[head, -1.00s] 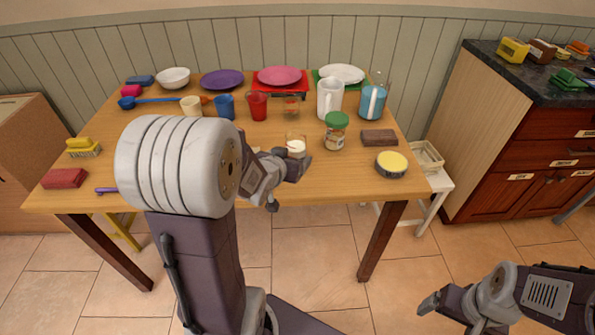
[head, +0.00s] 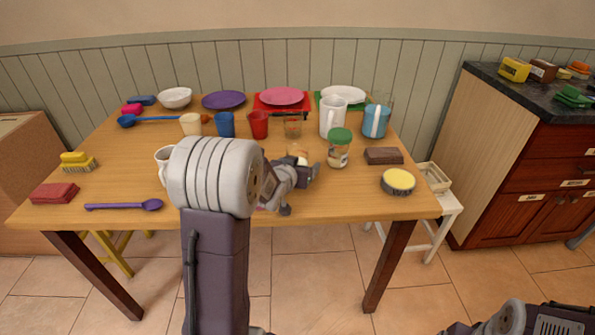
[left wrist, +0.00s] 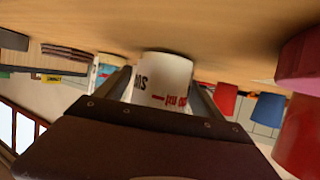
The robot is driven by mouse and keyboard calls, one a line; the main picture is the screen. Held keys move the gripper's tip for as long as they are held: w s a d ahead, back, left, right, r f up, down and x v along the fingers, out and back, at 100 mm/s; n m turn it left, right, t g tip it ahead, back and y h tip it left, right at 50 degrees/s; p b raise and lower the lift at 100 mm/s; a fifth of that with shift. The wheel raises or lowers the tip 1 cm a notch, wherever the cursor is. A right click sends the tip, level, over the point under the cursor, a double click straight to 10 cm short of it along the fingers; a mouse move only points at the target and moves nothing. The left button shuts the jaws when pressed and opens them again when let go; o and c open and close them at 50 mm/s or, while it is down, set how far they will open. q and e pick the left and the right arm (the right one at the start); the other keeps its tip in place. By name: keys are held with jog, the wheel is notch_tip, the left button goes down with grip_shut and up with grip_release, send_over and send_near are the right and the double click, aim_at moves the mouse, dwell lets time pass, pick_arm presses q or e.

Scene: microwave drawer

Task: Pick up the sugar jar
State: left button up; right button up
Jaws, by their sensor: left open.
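My left gripper (head: 304,174) is low over the front middle of the table, pointing right and away. In the left wrist view, its open fingers (left wrist: 162,95) stand on either side of a white cylinder (left wrist: 160,80) with dark letters beginning "SU" and red print. The picture is upside down and the gripper body hides part of the cylinder.
A purple spoon (head: 125,206) lies front left.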

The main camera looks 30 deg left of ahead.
pick_arm(q)
jog(key=shift+w, duration=0.1)
jog(key=shift+c, duration=0.6)
jog(key=c, duration=1.5)
notch_tip(320, 180, up, 10)
jog(key=p, duration=0.5)
jog(key=shift+r, duration=0.2)
jog(key=shift+c, duration=0.2)
